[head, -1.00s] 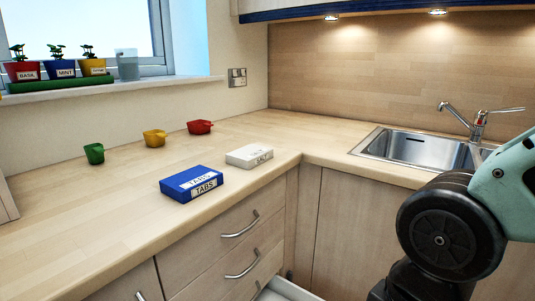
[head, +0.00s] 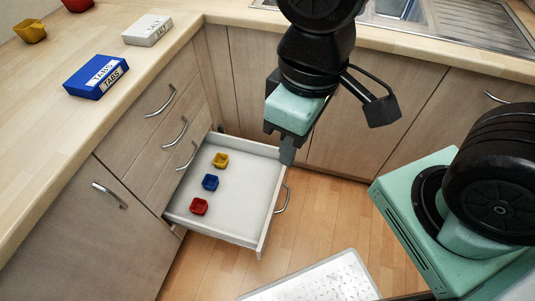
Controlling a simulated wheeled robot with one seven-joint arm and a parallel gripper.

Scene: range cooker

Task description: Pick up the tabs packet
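The tabs packet (head: 97,77) is a blue box with white labels reading TABS. It lies flat on the wooden worktop near the front edge, at the upper left of the head view. My gripper (head: 287,152) hangs pointing down over the far right part of an open drawer, well to the right of the packet and apart from it. Its fingers are partly hidden by its own body, so I cannot tell whether they are apart. Nothing shows held in it.
The open drawer (head: 240,222) juts out below the worktop, holding yellow (head: 221,160), blue (head: 210,182) and red (head: 199,206) cups. A white packet (head: 148,31) lies behind the tabs packet. The sink (head: 400,14) is at top right.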

